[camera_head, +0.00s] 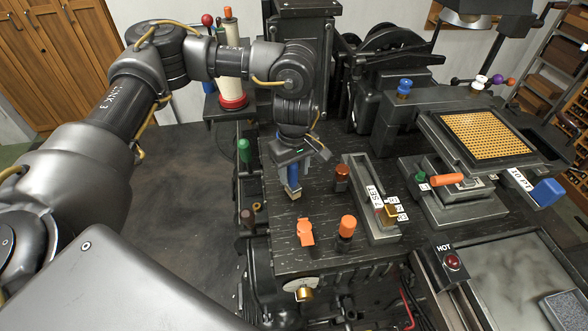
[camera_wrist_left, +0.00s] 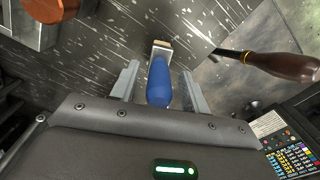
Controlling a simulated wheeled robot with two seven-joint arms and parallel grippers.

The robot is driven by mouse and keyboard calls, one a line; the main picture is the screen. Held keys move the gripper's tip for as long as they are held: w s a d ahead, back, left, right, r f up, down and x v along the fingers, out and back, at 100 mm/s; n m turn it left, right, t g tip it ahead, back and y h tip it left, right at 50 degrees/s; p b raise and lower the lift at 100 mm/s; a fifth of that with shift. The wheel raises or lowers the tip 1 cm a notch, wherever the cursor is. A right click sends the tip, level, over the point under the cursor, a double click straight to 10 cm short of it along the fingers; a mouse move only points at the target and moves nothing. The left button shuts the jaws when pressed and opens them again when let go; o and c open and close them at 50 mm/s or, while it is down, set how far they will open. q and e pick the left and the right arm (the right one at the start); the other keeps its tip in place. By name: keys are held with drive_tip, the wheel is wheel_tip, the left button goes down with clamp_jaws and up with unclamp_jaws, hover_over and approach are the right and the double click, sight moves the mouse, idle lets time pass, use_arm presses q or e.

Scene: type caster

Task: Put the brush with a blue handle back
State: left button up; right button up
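The brush with a blue handle (camera_head: 293,176) shows below my left gripper (camera_head: 298,160), over the dark machine top, with its pale tip pointing down. In the left wrist view the blue handle (camera_wrist_left: 159,82) lies between the two grey fingers of my left gripper (camera_wrist_left: 160,88). A narrow gap shows on each side of the handle, so the fingers look open around it. The metal collar and pale tip (camera_wrist_left: 162,47) point away from the gripper. I cannot tell whether the tip touches the surface. My right gripper is in neither view.
An orange-topped knob (camera_head: 347,226), an orange piece (camera_head: 305,232) and a brown-red knob (camera_head: 342,173) stand nearby. A long metal holder (camera_head: 372,200) lies to the right. In the wrist view a brown-handled tool (camera_wrist_left: 285,66) and a keypad (camera_wrist_left: 292,155) are at right.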

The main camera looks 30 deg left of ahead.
use_arm(q)
drive_tip(key=shift+r, duration=0.1)
drive_tip(key=shift+r, duration=0.55)
wheel_tip(320, 180, up, 11)
drive_tip(key=shift+d+r+b, duration=0.1)
drive_tip(key=shift+b, duration=0.75)
